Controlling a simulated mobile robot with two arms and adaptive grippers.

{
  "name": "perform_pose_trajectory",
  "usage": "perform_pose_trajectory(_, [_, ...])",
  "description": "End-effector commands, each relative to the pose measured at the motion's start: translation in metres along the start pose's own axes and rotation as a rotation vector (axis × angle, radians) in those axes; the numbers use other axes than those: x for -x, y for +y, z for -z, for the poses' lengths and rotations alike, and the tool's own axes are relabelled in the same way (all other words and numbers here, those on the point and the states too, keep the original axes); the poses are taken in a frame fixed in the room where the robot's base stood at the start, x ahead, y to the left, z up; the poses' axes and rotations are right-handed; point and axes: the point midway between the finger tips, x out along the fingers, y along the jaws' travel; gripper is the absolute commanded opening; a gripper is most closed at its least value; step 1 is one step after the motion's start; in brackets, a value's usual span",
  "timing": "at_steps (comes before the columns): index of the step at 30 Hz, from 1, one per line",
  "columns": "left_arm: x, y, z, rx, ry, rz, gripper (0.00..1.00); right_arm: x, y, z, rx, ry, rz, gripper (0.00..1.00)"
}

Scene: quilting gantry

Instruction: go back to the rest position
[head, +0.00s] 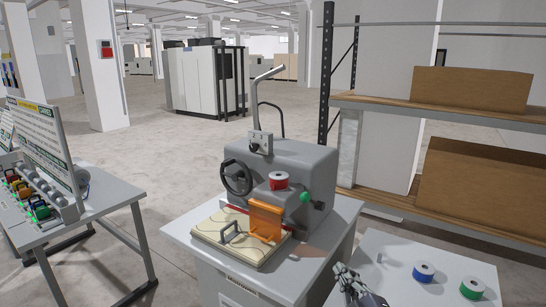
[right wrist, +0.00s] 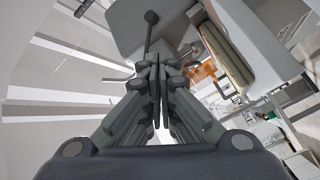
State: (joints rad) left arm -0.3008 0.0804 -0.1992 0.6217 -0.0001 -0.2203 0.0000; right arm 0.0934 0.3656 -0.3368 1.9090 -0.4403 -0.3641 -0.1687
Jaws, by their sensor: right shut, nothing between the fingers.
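My right gripper (head: 343,272) shows at the bottom of the head view, by the front right corner of the machine's stand. It is empty. In the right wrist view its fingers (right wrist: 158,75) are pressed together, with nothing between them. The grey quilting machine (head: 290,165) stands on its cabinet, with a handwheel, a red spool (head: 278,181), a green knob (head: 305,197) and an orange guard (head: 265,220). A cream pad (head: 225,238) with a handle lies in front of it. My left gripper is not in view.
A table (head: 390,250) at the lower right holds a blue spool (head: 423,272) and a green spool (head: 472,287). A shelf (head: 480,118) with cardboard boxes stands behind it. A left table (head: 95,205) holds a sign board and coloured items. Open floor (head: 165,165) lies behind.

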Motion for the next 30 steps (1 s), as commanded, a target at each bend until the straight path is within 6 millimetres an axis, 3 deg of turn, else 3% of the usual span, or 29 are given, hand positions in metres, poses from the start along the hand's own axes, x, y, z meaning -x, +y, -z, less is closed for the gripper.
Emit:
perform_pose_trajectory(6, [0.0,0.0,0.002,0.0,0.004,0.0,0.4,0.085,-0.062,-0.062,-0.319,-0.386,0.153,0.0])
perform_pose_trajectory(12, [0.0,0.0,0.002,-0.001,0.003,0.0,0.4,0.179,-0.115,-0.092,-0.538,-0.707,0.308,0.0])
perform_pose_trajectory(18, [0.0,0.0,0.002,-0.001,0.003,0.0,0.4,0.262,-0.147,-0.096,-0.676,-0.946,0.438,0.0])
perform_pose_trajectory(27, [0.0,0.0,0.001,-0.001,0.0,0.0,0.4,0.363,-0.171,-0.081,-0.802,-1.213,0.599,0.0])
perform_pose_trajectory(30, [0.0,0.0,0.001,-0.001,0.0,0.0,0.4,0.353,-0.19,-0.096,-0.793,-1.213,0.599,0.0])
